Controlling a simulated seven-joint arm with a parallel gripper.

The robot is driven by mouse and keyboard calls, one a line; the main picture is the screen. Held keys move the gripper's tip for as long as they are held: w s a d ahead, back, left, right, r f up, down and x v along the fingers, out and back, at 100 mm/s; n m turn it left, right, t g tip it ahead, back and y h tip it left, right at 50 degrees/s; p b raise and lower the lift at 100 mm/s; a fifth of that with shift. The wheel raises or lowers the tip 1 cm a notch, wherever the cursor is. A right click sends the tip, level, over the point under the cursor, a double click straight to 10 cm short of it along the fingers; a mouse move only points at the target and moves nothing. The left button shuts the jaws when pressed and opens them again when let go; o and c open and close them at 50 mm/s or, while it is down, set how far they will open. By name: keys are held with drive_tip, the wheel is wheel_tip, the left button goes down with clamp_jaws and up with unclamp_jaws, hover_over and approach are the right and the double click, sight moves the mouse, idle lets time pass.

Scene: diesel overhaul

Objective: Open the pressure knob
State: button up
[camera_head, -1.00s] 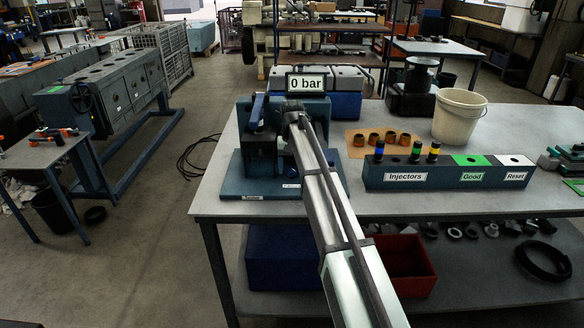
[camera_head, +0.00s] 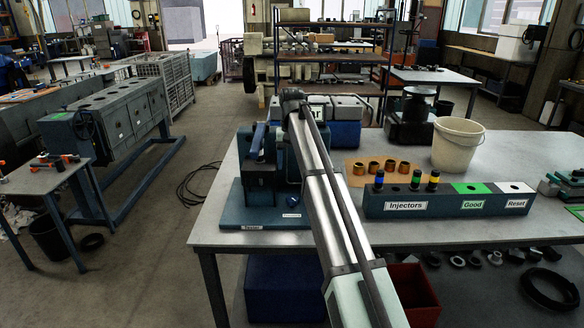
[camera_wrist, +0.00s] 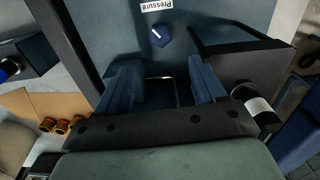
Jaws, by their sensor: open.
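In the wrist view the pressure knob (camera_wrist: 161,37) is a small blue dial with a white pointer mark on a blue-grey panel. An upside-down "Pressure" label (camera_wrist: 156,5) sits beside it. My gripper (camera_wrist: 165,78) is open and empty, its two blue fingers wide apart. The knob shows beyond the gap between the fingers, with no visible contact. In the head view the blue tester (camera_head: 262,165) stands at the bench's left end.
A blue lever (camera_head: 257,140) rises from the tester. A dark box-like part juts beside the panel in the wrist view (camera_wrist: 245,65).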

sight(292, 199)
idle(0.3)
drive_tip(key=shift+s+a+f+m+t+h, duration=0.75)
drive_tip(key=shift+s+a+m+t, duration=0.25)
drive_tip(key=shift+s+m+t, duration=1.45)
drive_tip(key=shift+g, duration=0.35)
drive_tip(key=x, duration=1.3)
drive_tip(key=shift+f, duration=0.35)
drive_tip(key=shift+c, duration=0.4)
